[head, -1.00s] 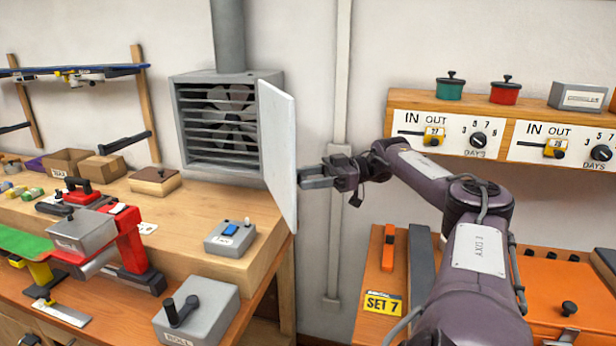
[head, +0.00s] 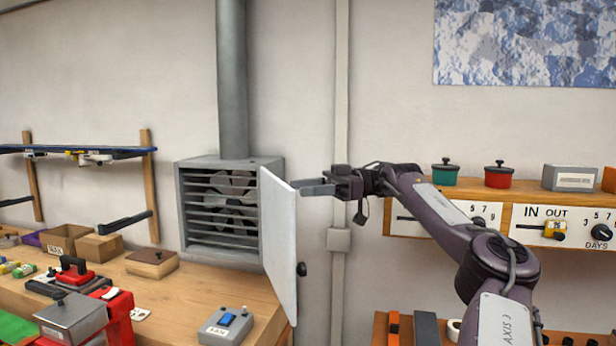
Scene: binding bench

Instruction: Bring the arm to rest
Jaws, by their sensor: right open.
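My right arm reaches in from the lower right, a purple arm with pale label plates. Its gripper (head: 315,188) is level and points left, with nothing seen between its fingers. The fingertips are at the edge of the open white door (head: 279,240) of the grey fan box (head: 218,212); I cannot tell whether they touch it. A dark knob (head: 301,269) shows on the door's right side, below the gripper. My left gripper does not show.
A grey switch box (head: 227,325) sits on the wooden bench (head: 190,290) below the fan box. At right, a shelf holds a green pot (head: 445,175), a red pot (head: 498,176) and a grey box (head: 570,178), above dial panels.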

